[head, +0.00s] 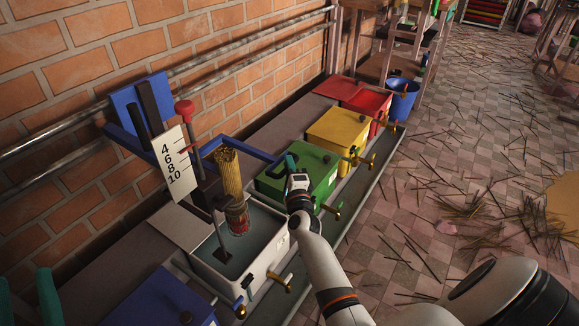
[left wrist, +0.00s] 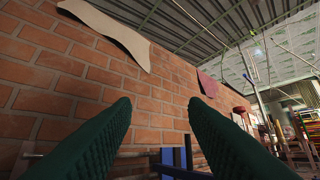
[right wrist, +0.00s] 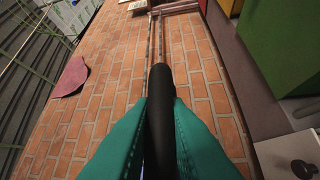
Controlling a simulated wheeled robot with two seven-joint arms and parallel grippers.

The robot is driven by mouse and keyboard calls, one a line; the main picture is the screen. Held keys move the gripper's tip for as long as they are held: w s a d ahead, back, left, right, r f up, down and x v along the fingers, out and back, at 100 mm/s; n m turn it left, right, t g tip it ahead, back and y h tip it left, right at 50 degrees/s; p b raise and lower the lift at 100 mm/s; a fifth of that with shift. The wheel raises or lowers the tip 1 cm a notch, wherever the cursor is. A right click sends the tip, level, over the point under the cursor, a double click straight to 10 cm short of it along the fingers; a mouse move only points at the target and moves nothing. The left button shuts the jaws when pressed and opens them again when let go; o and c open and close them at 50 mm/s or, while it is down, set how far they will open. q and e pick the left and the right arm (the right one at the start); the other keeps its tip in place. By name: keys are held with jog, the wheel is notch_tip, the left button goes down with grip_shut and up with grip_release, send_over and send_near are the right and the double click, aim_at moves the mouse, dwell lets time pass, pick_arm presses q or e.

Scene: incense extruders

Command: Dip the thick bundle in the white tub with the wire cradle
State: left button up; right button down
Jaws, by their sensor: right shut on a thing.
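The thick bundle (head: 229,172) of yellow sticks stands nearly upright over the white tub (head: 262,278). Its red lower end sits in the wire cradle (head: 238,212), at or near the grey liquid's surface; I cannot tell how deep. A blue bar (head: 244,150) runs from behind the bundle toward my right gripper (head: 290,163). In the right wrist view my right gripper is shut on a black handle (right wrist: 159,95). My left gripper (head: 27,290) is at the bottom left of the head view; its green fingers are apart and empty in the left wrist view (left wrist: 160,110).
A scale card (head: 171,162) marked 4 to 10 and a red knob (head: 184,108) stand beside the tub. Green (head: 300,165), yellow (head: 338,130) and red (head: 368,101) tubs line the wall behind it. A blue tub (head: 160,300) is in front. The right-hand floor has scattered sticks.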

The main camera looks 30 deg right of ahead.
jog(key=shift+r+p, duration=0.45)
jog(key=shift+r, duration=0.3)
pick_arm(q)
jog(key=shift+w+f+g+y, duration=0.2)
jog(key=shift+w+f+g, duration=0.35)
jog(key=shift+f+g, duration=0.35)
jog(key=shift+w+f+g+y, duration=0.2)
jog(key=shift+w+f+g, duration=0.35)
jog(key=shift+f+g, duration=0.3)
pick_arm(e)
jog(key=shift+r, duration=0.1)
jog(key=c, duration=1.4)
grip_release()
